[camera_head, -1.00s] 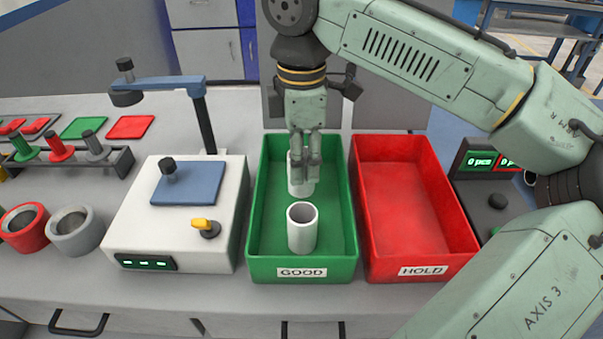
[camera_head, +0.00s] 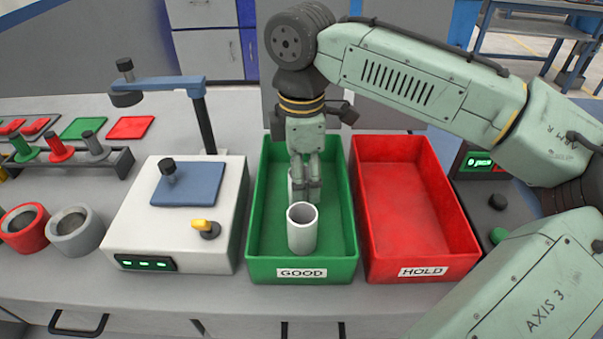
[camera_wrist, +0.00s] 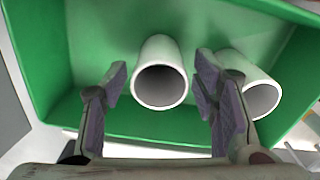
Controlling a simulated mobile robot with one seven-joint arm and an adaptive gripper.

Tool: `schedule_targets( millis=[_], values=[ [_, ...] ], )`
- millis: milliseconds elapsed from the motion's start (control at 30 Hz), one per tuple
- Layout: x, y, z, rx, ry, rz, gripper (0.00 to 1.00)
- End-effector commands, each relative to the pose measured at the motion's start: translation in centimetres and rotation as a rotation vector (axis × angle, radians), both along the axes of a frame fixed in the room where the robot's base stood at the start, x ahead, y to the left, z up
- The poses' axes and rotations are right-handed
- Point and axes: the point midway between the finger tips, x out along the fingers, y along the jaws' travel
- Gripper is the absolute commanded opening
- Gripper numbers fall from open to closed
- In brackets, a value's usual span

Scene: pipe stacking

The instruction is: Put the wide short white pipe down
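Two white pipes stand upright in the green GOOD tray (camera_head: 257,240). The front pipe (camera_head: 302,232) shows its open top clearly. The rear pipe (camera_head: 291,188) is mostly hidden behind my gripper (camera_head: 306,190), which is low over the tray just behind the front pipe. In the wrist view my gripper (camera_wrist: 161,80) has its fingers apart, with one white pipe (camera_wrist: 160,85) between them in the picture and a gap on each side. The other white pipe (camera_wrist: 258,95) is partly behind the right finger. I cannot tell for sure which one is the wide short pipe.
The red HOLD tray (camera_head: 405,200) is empty, right beside the green tray. A white gauge box (camera_head: 185,225) with a blue plate and upright post stands on the left. Red and grey rings (camera_head: 75,232) sit farther left.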

Motion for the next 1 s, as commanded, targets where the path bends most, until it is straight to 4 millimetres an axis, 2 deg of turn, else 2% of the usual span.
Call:
schedule_targets(
  millis=[300, 433, 567, 800, 1000],
  values=[
    [0.0, 0.0, 0.1, 0.0, 0.0, 0.0, 0.58],
    [0.1, 0.0, 0.7, 0.0, -0.002, -0.001, 0.58],
    [0.1, 0.1, 3.0, 0.004, -0.002, 0.001, 0.58],
    [0.0, 0.1, 8.4, 0.003, -0.001, 0.003, 0.58],
    [0.0, 0.0, 11.5, 0.0, 0.0, -0.001, 0.58]
  ],
)
